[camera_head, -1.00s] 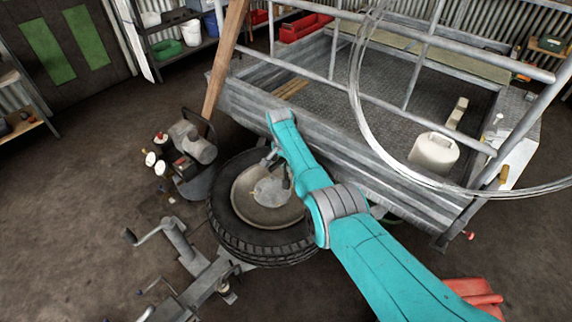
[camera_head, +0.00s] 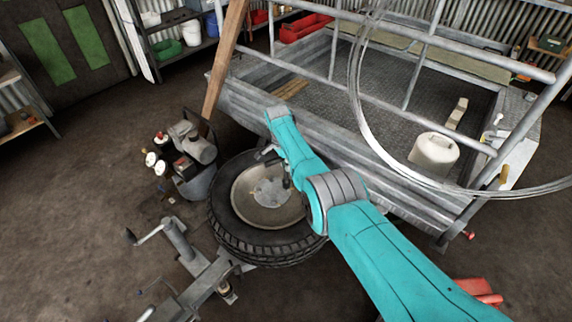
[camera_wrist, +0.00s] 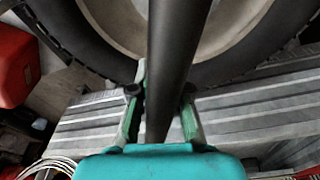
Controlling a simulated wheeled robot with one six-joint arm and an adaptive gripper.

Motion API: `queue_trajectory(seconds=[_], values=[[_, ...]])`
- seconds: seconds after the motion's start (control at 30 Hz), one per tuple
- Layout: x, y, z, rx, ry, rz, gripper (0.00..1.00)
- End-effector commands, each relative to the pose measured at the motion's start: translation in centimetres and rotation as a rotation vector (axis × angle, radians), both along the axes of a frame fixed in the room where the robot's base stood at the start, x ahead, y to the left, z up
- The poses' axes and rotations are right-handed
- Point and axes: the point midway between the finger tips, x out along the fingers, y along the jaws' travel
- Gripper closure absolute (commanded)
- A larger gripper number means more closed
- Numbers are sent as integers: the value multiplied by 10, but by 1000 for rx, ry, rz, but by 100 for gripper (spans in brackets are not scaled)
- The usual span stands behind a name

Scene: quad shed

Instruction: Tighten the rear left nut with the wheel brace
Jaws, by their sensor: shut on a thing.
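My gripper (camera_wrist: 160,98) is shut on the dark round bar of the wheel brace (camera_wrist: 176,45), which runs up the middle of the wrist view. The ends of the brace are not clear. The wheel, with a black tyre (camera_head: 238,229) and a pale rim (camera_head: 262,212), is beside the trailer in the head view. Its tyre also shows behind the bar in the wrist view (camera_wrist: 62,28). My arm reaches over the wheel's right side and hides part of it. The rear left nut cannot be made out, nor whether the brace sits on it.
The metal trailer (camera_head: 238,100) with rails stands behind the wheel, holding a white container (camera_head: 434,152). A stand with a crank handle (camera_head: 178,238) is at front left, and a grey machine (camera_head: 198,148) is left of the wheel. Floor at far left is clear.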

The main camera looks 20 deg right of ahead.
Motion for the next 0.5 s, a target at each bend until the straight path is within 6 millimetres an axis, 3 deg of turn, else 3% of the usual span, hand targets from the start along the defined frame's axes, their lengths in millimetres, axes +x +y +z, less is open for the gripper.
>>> queue_trajectory(seconds=[0.5], values=[[1,0,14,0,-3,33,100]])
